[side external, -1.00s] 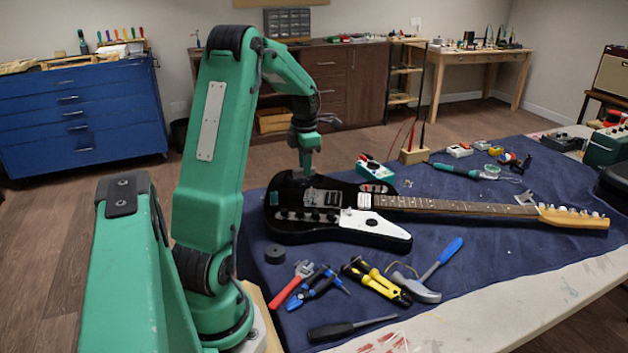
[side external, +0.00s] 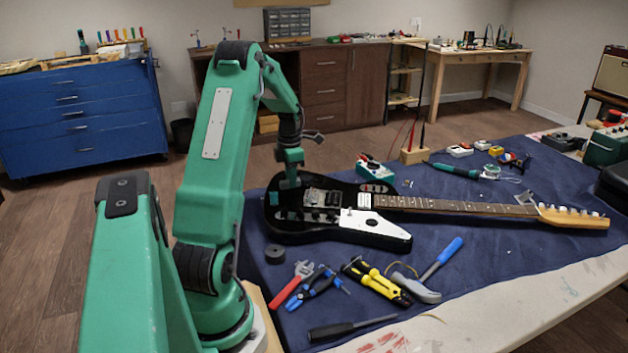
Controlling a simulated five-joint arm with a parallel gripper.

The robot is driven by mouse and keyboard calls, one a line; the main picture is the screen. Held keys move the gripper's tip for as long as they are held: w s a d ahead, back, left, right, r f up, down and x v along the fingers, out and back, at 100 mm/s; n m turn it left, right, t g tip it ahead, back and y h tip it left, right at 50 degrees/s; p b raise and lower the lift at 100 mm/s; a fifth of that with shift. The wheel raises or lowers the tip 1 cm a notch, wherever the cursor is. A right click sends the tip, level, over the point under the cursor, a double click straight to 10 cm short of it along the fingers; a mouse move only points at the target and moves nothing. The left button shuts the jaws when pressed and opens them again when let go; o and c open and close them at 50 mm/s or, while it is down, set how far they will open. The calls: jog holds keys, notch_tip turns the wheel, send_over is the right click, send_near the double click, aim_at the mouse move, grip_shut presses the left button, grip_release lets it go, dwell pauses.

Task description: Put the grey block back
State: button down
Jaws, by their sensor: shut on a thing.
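My gripper (side external: 290,182) is low over the upper left part of the black guitar body (side external: 290,228), just left of the bridge and pickup hardware (side external: 322,196). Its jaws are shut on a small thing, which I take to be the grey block. The block is mostly hidden by the jaws and too small to make out clearly. I cannot tell whether it touches the guitar. A small teal-grey piece (side external: 273,199) shows at the guitar body's left edge. The guitar lies flat, its neck (side external: 460,206) pointing right.
A teal meter (side external: 375,170) stands behind the guitar.

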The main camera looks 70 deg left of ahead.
jog(key=shift+f, duration=0.65)
jog(key=shift+f, duration=0.15)
jog(key=c, duration=1.3)
grip_release()
notch_tip(320, 180, up, 12)
jog(key=shift+r, duration=0.2)
